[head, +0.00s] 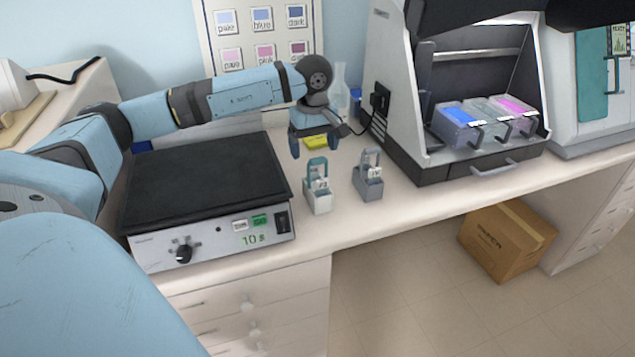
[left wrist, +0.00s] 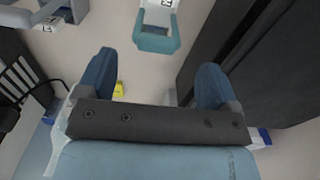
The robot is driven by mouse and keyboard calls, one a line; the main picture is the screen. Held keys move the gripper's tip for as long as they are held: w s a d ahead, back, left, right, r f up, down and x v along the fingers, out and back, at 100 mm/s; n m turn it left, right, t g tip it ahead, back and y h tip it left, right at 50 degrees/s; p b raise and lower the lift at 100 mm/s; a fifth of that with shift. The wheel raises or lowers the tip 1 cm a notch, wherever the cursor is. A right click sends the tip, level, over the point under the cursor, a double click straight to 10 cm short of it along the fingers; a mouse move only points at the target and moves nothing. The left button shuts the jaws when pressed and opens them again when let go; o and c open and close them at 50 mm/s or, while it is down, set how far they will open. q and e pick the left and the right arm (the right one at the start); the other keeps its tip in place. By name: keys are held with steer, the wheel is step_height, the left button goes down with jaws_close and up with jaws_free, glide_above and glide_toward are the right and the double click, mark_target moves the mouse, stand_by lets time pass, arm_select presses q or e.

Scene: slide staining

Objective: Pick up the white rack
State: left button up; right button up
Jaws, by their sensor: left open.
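The white rack (head: 318,201) has a teal handle and stands upright on the bench, just right of the black-topped device. It holds light slides or labels whose details are too small to read. In the left wrist view its teal handle (left wrist: 157,41) shows at the top, beyond the fingertips. My left gripper (head: 314,150) is open and empty, above the bench and behind the rack, apart from it. Its two blue fingers (left wrist: 158,75) are spread wide in the left wrist view. My right gripper is not in view.
A grey rack (head: 369,184) stands close to the right of the white one. The black-topped device (head: 205,180) is at left. A cabinet (head: 435,160) with coloured trays stands at right. A yellow item (head: 318,142) lies behind. Free bench lies in front of the racks.

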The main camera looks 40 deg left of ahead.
mark_target(318, 158)
arm_select(q)
steer(key=f, duration=0.3)
steer(key=d+f, duration=0.1)
steer(key=f, duration=0.1)
steer(key=shift+f, duration=0.15)
steer(key=c, duration=1.2)
steer(key=shift+c, duration=0.3)
steer(key=shift+w+r, duration=0.1)
steer(key=shift+r, duration=0.1)
